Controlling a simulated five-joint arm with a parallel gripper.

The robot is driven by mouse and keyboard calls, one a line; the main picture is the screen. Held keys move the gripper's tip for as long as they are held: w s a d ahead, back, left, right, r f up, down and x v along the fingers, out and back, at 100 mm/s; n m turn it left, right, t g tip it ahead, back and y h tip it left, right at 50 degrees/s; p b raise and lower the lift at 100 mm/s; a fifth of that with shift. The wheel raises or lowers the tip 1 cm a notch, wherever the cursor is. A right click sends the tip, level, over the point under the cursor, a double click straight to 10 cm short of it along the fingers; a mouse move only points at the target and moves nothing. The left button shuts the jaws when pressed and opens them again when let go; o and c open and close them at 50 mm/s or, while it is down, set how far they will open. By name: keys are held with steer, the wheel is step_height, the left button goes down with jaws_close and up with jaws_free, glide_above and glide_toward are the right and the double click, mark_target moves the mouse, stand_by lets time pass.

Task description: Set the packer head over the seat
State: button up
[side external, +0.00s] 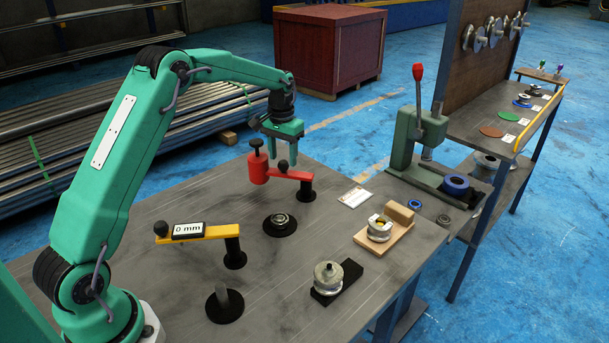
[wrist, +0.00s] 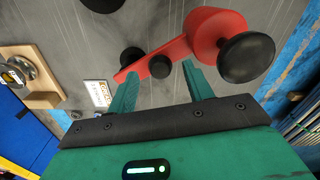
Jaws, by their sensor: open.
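The packer head is a red cylinder (side external: 258,170) with a black knob on top, at the outer end of a red swing arm (side external: 290,174). The arm turns on a black post (side external: 307,189). The head hangs behind and left of the seat, not over it. The seat (side external: 280,223) is a black round base with a metal ring. A small black knob (wrist: 160,66) stands on the red arm. My gripper (side external: 282,155) is open above the arm, its fingers (wrist: 160,85) on either side of this knob; I cannot tell whether they touch it.
A yellow arm with a "0 mm" display (side external: 188,230) stands front left. A metal spool on a black block (side external: 328,276) and a wooden holder with a metal part (side external: 381,230) lie to the right. A green press (side external: 420,140) stands further back. The table around the seat is clear.

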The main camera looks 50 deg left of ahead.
steer(key=shift+f, duration=1.05)
jaws_close()
steer(key=shift+s+d+n, duration=0.1)
steer(key=shift+s+n, duration=0.05)
steer(key=shift+n, duration=0.15)
steer(key=s+d+n, duration=0.2)
steer(key=d+n, duration=0.5)
steer(key=n, duration=0.7)
steer(key=shift+s+d+n, duration=0.2)
steer(key=shift+s+n, duration=0.05)
steer(key=shift+n, duration=0.05)
steer(key=shift+r, duration=0.15)
